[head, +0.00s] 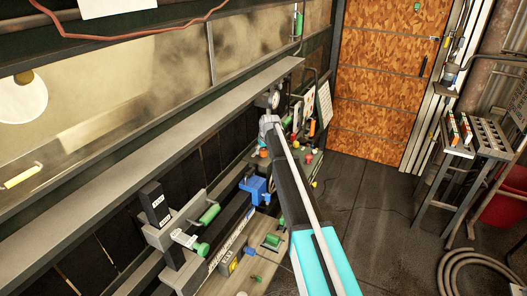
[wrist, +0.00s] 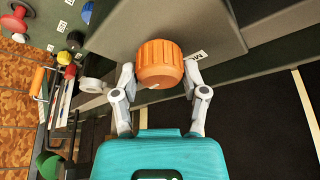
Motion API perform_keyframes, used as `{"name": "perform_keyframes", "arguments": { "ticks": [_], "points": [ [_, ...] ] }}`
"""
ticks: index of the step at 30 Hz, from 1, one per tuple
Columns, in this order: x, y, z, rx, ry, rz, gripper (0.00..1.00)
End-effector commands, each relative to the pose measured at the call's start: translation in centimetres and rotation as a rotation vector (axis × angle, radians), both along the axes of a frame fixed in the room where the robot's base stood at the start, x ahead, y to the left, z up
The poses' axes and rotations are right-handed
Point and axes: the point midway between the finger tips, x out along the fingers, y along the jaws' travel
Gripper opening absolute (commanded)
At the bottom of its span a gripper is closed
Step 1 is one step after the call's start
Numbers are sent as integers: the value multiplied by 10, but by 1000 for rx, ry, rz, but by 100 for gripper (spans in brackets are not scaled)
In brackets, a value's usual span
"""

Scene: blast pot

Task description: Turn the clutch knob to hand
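An orange ribbed knob (wrist: 160,63) sits on a grey-green panel face in the wrist view, beside a small white label with a dark letter M (wrist: 198,55). My gripper (wrist: 159,72) has one grey finger on each side of the knob. A narrow gap shows between the left finger and the knob; I cannot tell whether the right finger touches it. The fingers look open around it. In the head view my gripper (head: 268,121) is at the far end of my arm, by the crowded bench, and its fingers are too small to read.
In the wrist view a red knob (wrist: 14,23), a yellow knob (wrist: 64,58) and an orange-handled tool (wrist: 38,80) lie to the left. In the head view a blue vise (head: 257,190) stands on the bench near my arm. The floor (head: 365,185) right of my arm is clear.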

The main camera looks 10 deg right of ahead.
Motion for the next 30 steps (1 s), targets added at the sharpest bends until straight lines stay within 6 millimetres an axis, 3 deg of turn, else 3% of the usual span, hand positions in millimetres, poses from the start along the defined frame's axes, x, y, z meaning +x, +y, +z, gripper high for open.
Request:
{"name": "perform_keyframes", "arguments": {
  "ticks": [1,6,30],
  "points": [
    [0,0,0,0,0,0,37],
    [0,0,0,0,0,0,5],
    [0,0,0,1,1,-209,5]
  ]
}}
